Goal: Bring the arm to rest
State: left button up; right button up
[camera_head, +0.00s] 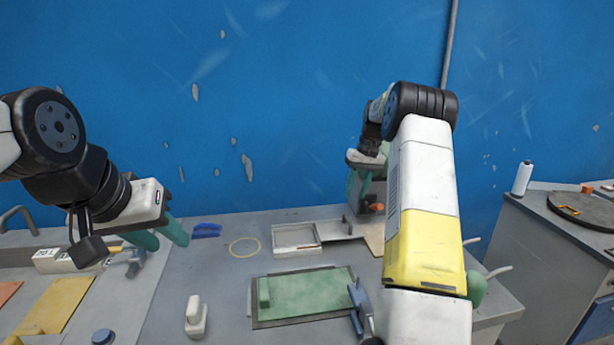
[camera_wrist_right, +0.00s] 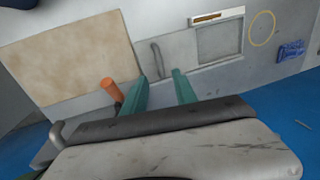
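My right arm reaches forward over the right part of the grey table. Its gripper (camera_head: 362,190) is above the back of the table, partly hidden by my own arm. In the right wrist view the two teal fingers (camera_wrist_right: 160,92) stand apart with nothing visible between them. An orange-handled tool (camera_wrist_right: 112,90) shows beside the left-hand finger; whether they touch I cannot tell. My left gripper (camera_head: 158,237) hangs over the table's left part, its teal fingers apart and no object seen between them.
A green panel in a dark frame (camera_head: 310,293) lies mid-table. Behind it are a pale square tray (camera_head: 295,238), a yellow ring (camera_head: 244,247) and a blue item (camera_head: 206,230). A blue wall closes the back.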

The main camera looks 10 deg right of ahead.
jog(key=s+a+r+t, duration=0.2)
jog(key=s+a+r, duration=0.3)
jog(key=s+r, duration=0.35)
jog(key=s+a+r+t, duration=0.1)
jog(key=s+a+r, duration=0.5)
jog(key=s+r, duration=0.25)
jog(key=s+a+f+t, duration=0.1)
jog(key=s+a, duration=0.2)
jog(key=s, duration=0.7)
jog(key=s+a+f+t, duration=0.1)
jog(key=s+a+t, duration=0.1)
jog(key=s, duration=0.8)
jog(key=shift+s+a+n, duration=0.3)
jog(key=shift+a, duration=0.35)
